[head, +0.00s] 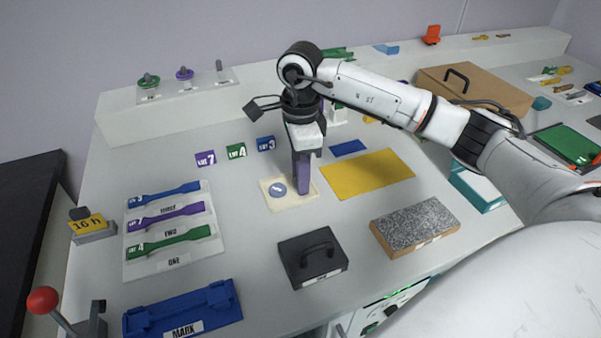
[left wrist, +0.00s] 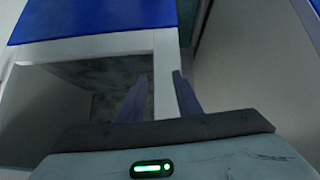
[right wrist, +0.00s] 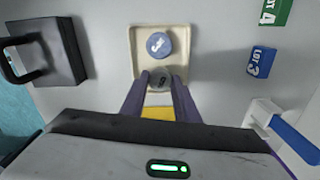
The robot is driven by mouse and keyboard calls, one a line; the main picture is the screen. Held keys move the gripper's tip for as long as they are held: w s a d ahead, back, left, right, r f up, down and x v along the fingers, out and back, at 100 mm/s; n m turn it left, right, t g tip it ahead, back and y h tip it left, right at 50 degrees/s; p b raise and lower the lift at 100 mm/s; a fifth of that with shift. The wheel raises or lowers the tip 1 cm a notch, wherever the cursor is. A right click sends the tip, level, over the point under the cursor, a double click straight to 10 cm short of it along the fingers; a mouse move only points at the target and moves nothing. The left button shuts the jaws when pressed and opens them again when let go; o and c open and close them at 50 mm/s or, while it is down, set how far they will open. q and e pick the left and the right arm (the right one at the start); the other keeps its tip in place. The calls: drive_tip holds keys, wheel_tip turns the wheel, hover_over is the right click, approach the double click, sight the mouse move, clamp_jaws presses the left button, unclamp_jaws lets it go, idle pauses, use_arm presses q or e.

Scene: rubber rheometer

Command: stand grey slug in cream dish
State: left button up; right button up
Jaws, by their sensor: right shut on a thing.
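The cream dish (head: 294,204) lies flat on the bench in the head view, and its rim shows in the right wrist view (right wrist: 135,45). A round blue slug (right wrist: 158,45) with a white mark is in its far half there; it also shows in the head view (head: 278,190). My right gripper (head: 302,190) points down over the dish's right part. Its fingers (right wrist: 160,92) are shut on the grey slug (right wrist: 161,80), at the dish's near part. I cannot tell whether the slug touches the dish floor. My left gripper (left wrist: 160,76) is open and empty, away from the dish.
A yellow mat (head: 367,174) lies right of the dish. A black handled block (head: 313,257) stands in front, and a speckled block (head: 414,227) stands at front right. Lot tags (head: 236,151) lie behind. A white board (head: 174,232) with coloured dumbbell strips lies left.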

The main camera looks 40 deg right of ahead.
drive_tip(key=shift+f, duration=0.2)
drive_tip(key=o, duration=0.7)
drive_tip(key=shift+o, duration=0.2)
drive_tip(key=shift+r, duration=0.1)
wheel_tip(320, 180, up, 12)
drive_tip(key=shift+r, duration=0.15)
